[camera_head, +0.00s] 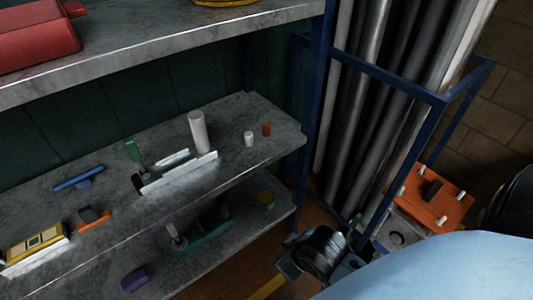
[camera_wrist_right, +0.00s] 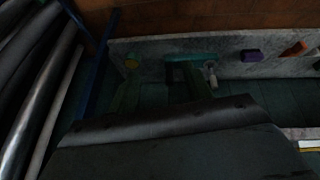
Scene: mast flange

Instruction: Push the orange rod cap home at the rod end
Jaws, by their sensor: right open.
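A small orange cylinder (camera_head: 266,129), which looks like the rod cap, stands upright on the middle shelf near its right end. I cannot make out a rod end joined to it. A small white cylinder (camera_head: 248,139) stands just left of it, apart. My right gripper (camera_head: 318,250) is low, in front of the shelf's right end and well apart from the orange cylinder. In the right wrist view its two dark fingers (camera_wrist_right: 163,80) are spread with nothing between them. My left gripper is not in view.
The middle shelf (camera_head: 95,197) also holds a white bracket (camera_head: 178,173), a taller white cylinder (camera_head: 199,132) and a blue part (camera_head: 78,179). A lower shelf holds a purple block (camera_head: 134,277). A blue rack (camera_head: 395,75) of long pipes stands at the right, beside an orange plate (camera_head: 453,207).

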